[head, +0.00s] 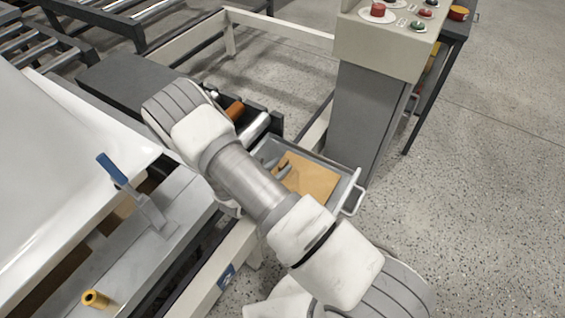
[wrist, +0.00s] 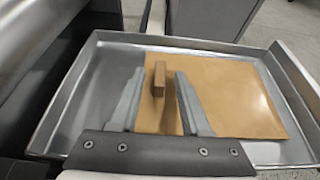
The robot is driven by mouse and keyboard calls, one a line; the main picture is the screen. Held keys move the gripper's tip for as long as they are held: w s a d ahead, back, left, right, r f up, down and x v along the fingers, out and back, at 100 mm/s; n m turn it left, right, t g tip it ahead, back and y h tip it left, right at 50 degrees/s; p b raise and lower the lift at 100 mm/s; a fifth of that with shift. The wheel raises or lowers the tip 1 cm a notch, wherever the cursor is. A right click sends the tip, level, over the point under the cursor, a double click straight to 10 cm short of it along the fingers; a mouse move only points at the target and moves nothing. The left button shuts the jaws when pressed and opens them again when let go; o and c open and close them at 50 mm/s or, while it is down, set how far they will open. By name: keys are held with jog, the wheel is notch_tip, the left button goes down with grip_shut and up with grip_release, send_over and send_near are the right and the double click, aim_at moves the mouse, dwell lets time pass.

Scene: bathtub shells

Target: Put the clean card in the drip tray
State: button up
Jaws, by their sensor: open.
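The clean card (wrist: 235,95) is a flat tan sheet lying inside the grey metal drip tray (wrist: 85,110), toward its right side. A small brown upright tab (wrist: 158,80) stands at the card's left part. My gripper (wrist: 160,76) is open, with one finger on each side of the tab and visible gaps between. In the head view the card (head: 312,180) shows in the drip tray (head: 347,187) beyond my arm, and my gripper (head: 277,168) is over its left part. My arm hides part of the tray there.
A grey control post (head: 365,115) with coloured buttons stands just behind the tray. The floor at right is clear.

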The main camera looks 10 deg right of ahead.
jog(key=p+v, duration=0.2)
jog(key=v, duration=0.8)
